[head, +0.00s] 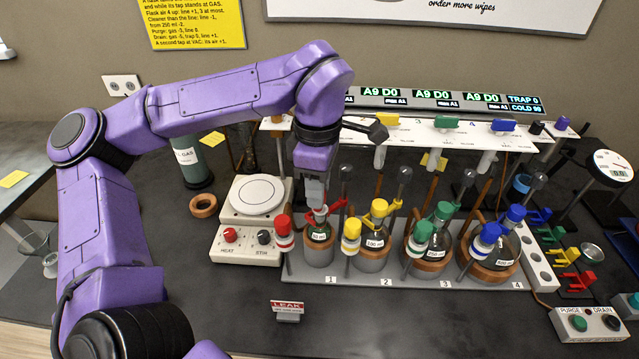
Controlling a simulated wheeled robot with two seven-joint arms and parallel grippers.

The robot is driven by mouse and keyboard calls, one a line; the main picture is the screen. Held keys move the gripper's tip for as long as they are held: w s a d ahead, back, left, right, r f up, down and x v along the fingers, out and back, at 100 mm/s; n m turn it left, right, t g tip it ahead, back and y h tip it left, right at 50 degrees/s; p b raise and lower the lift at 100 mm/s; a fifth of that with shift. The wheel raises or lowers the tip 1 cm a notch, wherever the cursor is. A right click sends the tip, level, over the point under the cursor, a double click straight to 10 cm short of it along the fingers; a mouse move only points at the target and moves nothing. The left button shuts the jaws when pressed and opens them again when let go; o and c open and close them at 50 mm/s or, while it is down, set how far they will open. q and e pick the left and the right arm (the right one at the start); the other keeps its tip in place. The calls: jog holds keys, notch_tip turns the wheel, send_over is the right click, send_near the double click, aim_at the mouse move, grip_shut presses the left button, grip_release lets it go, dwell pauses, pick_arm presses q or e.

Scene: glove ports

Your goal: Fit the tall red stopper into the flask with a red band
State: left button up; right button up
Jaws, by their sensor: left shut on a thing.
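The flask with a red band (319,234) stands in the first place of the rack, in a copper-coloured ring. My left gripper (316,203) points down right over its mouth and is shut on a red stopper (321,214). The fingers hide much of the stopper, and I cannot tell how deep it sits in the neck or whether it touches. Another red-topped piece with a white band (284,226) stands upright just left of the flask. My right gripper is not in view.
Flasks with yellow (379,207), green (444,210) and blue (516,213) tops stand to the right, with upright posts close by. A hotplate (256,196) is at left. A LEAK sign (288,308) stands in front. The front bench is mostly clear.

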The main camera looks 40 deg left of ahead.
pick_arm(q)
jog(key=shift+w+f, duration=0.1)
jog(key=shift+f, duration=0.25)
jog(key=o, duration=1)
jog(key=shift+w, duration=0.2)
